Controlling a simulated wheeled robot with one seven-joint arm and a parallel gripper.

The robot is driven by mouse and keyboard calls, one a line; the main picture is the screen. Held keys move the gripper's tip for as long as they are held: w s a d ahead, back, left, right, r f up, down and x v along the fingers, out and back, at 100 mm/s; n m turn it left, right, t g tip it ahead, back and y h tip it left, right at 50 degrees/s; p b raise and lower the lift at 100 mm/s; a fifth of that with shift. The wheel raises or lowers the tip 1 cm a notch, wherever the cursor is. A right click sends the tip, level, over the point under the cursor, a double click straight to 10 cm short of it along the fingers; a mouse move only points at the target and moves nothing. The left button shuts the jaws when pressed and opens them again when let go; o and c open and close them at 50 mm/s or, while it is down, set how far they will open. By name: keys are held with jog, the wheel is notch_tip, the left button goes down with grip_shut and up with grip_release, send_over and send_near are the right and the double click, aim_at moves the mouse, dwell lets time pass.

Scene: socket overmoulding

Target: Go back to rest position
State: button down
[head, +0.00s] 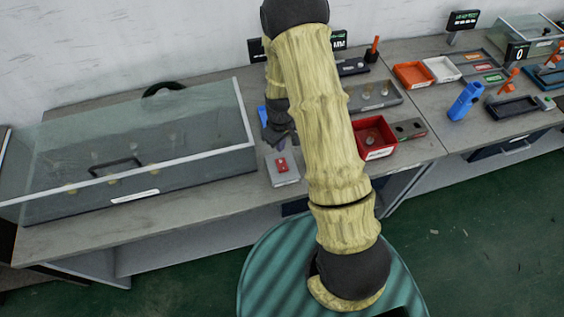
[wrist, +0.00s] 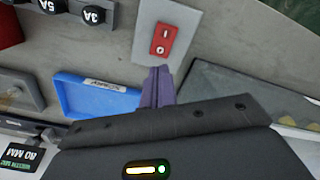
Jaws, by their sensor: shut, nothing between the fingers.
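My gripper (wrist: 158,84) shows in the wrist view with its purple fingers together and nothing between them. Its fingertips appear just short of a grey switch box (wrist: 175,25) with a red rocker switch (wrist: 161,40). I cannot tell whether they touch it. In the head view the same box (head: 291,178) and red switch (head: 281,165) are on the bench, just in front of my gripper (head: 280,145). My arm, in a pale yellow cover, reaches over the bench and hides part of it.
A glass-lidded case (head: 190,165) fills the left of the bench. A blue tray (wrist: 85,97) lies beside my gripper. A red bin (head: 362,152), a grey tray (head: 400,98) and a blue holder (head: 466,101) stand to the right. Bare bench top shows at front left (head: 60,240).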

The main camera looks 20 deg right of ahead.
dwell(0.5)
jog(key=s+r+m+t, duration=0.1)
jog(key=s+r+m, duration=0.2)
jog(key=s+r, duration=0.4)
jog(key=s+r+m+t, duration=0.1)
jog(key=s+r+m, duration=0.2)
jog(key=s+r, duration=0.4)
notch_tip(320, 180, up, 8)
jog(key=shift+s+f+t, duration=0.2)
jog(key=shift+f+t, duration=0.05)
jog(key=shift+t, duration=0.05)
dwell(0.4)
